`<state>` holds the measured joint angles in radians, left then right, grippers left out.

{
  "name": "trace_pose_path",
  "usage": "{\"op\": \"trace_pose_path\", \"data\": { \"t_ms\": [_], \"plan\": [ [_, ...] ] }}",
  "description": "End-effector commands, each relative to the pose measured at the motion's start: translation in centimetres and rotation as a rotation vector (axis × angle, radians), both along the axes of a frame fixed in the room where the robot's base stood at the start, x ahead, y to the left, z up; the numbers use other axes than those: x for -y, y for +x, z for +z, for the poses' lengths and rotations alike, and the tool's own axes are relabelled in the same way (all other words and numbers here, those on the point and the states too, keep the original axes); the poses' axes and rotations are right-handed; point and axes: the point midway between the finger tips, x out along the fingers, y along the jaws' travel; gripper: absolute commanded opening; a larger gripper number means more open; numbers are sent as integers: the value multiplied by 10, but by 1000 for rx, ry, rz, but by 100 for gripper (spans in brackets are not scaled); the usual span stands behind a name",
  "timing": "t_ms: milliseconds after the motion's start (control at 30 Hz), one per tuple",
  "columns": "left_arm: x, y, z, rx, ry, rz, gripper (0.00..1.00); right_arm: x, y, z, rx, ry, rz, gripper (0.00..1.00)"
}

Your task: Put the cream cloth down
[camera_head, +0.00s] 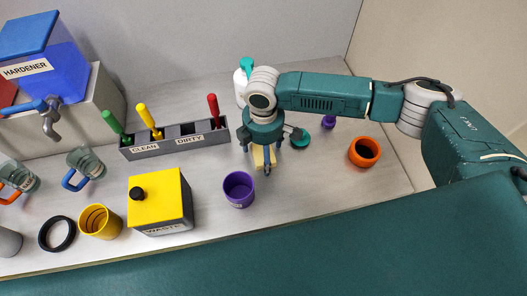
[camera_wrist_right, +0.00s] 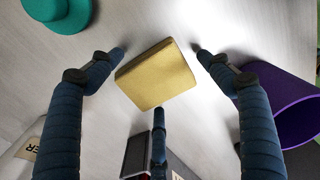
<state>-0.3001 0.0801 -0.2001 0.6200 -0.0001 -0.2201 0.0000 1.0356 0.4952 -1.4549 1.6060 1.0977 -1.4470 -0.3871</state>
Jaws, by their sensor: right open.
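The cream cloth (camera_head: 259,158), a folded, block-like pad, is below my right gripper (camera_head: 265,156) in the head view, partly hidden by the fingers. In the right wrist view the cloth (camera_wrist_right: 156,75) appears to lie on the grey worktop between the three spread fingertips. My right gripper (camera_wrist_right: 159,70) is open, and gaps show between its fingertips and the cloth. My left gripper is not in view.
A purple cup (camera_head: 239,188) stands close to the left of the gripper. A green lidlike part (camera_head: 300,139) and an orange cup (camera_head: 364,152) are to the right. A yellow-topped waste box (camera_head: 158,198) and a grey tool holder (camera_head: 172,144) stand left.

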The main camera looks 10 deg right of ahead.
Motion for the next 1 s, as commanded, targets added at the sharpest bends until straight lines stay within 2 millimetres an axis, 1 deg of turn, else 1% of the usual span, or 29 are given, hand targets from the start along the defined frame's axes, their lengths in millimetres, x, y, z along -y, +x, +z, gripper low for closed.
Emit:
{"op": "trace_pose_path", "data": {
  "t_ms": [167, 400, 500, 600, 700, 800, 1000],
  "plan": [
    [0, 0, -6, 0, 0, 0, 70, 0, 1, 22, 3, 3, 0, 78],
    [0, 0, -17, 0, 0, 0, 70, 0, 2, 74, 5, 3, 1, 78],
    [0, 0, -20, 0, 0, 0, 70, -1, 2, 93, 4, 2, 0, 78],
    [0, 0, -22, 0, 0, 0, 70, -1, 1, 107, 2, 2, 0, 78],
    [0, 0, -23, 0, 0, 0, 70, 0, 1, 116, 1, 1, 0, 78],
    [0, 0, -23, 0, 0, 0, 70, -1, 1, 120, 0, 1, 0, 78],
    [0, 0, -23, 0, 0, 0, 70, 0, 0, 121, 0, 1, 0, 78]
  ]
}}
